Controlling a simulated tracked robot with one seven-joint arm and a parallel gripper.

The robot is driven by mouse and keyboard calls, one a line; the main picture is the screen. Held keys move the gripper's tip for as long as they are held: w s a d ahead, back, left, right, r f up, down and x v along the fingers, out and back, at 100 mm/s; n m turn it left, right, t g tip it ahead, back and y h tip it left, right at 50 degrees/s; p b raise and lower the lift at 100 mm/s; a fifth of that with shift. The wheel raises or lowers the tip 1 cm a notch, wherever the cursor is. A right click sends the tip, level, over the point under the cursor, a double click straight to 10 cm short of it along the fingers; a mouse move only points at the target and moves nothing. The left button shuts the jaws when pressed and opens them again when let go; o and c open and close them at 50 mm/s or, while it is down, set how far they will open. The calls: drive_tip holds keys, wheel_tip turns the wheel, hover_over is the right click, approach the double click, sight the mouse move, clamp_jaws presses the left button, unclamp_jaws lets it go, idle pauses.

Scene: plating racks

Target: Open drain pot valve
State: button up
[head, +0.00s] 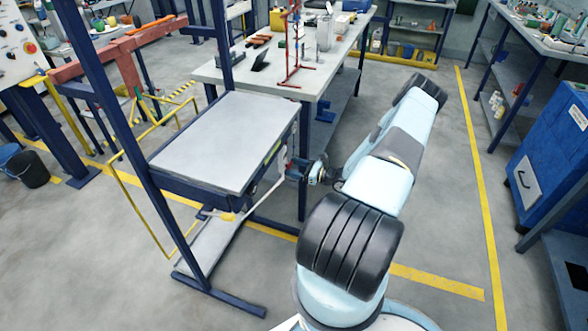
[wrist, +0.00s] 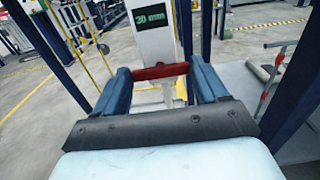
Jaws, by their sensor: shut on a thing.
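A red bar-like handle (wrist: 160,71) lies crosswise in the wrist view, in front of a white upright body with a dark display reading "20 mm" (wrist: 152,16). I take the red handle to be the valve's handle. My gripper (wrist: 161,74) has its two blue fingers on either side of the handle, shut on its ends. In the head view my gripper (head: 297,169) reaches the right side of a blue-framed rack with a grey top (head: 225,140). The handle is mostly hidden there. The pot itself cannot be made out clearly.
A workbench (head: 345,52) with tools and a red stand (head: 297,45) is behind the rack. A blue cabinet (head: 550,150) stands at the right. Dark blue posts flank my gripper in the wrist view.

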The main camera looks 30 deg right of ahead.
drive_tip(key=shift+m, duration=0.3)
drive_tip(key=m, duration=1.3)
drive_tip(key=shift+d+f, duration=0.1)
drive_tip(key=shift+f+m, duration=0.1)
drive_tip(key=shift+m, duration=2)
drive_tip(key=shift+d, duration=0.1)
drive_tip(key=o, duration=1.1)
drive_tip(key=shift+w, duration=0.1)
drive_tip(key=shift+c, duration=0.2)
